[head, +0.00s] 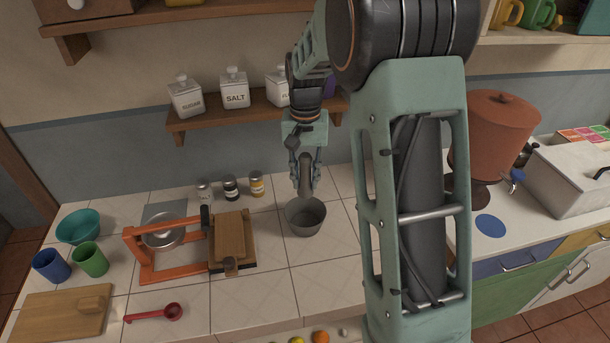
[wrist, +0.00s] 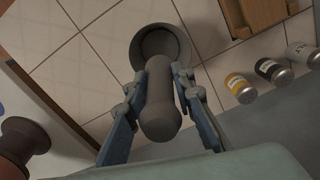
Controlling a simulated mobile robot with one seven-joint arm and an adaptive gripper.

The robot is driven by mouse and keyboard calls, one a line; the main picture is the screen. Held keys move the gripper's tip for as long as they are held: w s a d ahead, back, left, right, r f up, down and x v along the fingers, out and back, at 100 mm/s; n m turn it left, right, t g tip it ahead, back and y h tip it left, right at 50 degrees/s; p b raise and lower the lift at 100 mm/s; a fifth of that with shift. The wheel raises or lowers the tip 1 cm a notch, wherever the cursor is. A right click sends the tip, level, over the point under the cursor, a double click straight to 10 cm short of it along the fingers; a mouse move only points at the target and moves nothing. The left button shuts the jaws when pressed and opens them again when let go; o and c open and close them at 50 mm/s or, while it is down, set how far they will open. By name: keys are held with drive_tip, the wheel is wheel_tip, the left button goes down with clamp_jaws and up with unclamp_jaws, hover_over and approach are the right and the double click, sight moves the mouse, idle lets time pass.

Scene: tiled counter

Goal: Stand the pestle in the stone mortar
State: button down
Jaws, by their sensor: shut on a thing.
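The stone mortar (head: 304,221) is a grey bowl standing on the tiled counter, right of the wooden board. My gripper (head: 305,178) is above it, shut on the grey pestle (head: 306,176). The pestle hangs roughly upright, its lower end at or just over the mortar's far rim in the head view. In the wrist view the pestle (wrist: 161,105) lies between my fingers (wrist: 162,98), and its far end overlaps the near rim of the mortar (wrist: 153,42). I cannot tell whether the pestle touches the mortar, and part of the mortar's inside is hidden by it.
An orange stand with a metal bowl (head: 168,232) and a wooden board (head: 232,243) are left of the mortar. Several small jars (head: 231,188) stand by the wall. A shelf with white canisters (head: 235,88) is behind my gripper. Bare tiles lie in front of the mortar.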

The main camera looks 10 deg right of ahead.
drive_tip(key=shift+f+b, duration=3.15)
drive_tip(key=shift+f, duration=1.75)
drive_tip(key=c, duration=1.6)
unclamp_jaws()
drive_tip(key=shift+r, duration=0.15)
wheel_tip(320, 180, up, 12)
drive_tip(key=shift+f, duration=0.1)
drive_tip(key=shift+a, duration=0.1)
